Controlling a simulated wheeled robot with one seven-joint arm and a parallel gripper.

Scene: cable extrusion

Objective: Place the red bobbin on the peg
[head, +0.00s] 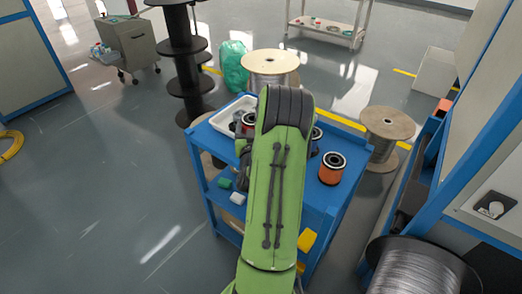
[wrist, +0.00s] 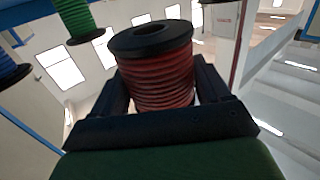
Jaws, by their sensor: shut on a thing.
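The red bobbin (wrist: 162,80), with red windings and a black top flange, stands between the two fingers of my gripper (wrist: 164,92) in the wrist view. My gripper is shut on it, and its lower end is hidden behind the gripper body. No bare peg can be made out in either view.
The wrist view shows a green bobbin (wrist: 76,18) and a blue bobbin (wrist: 12,72). A blue cart (head: 313,198) under my arm carries an orange-red bobbin (head: 331,169) and a white tray (head: 228,117). Large spools (head: 386,125) stand nearby.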

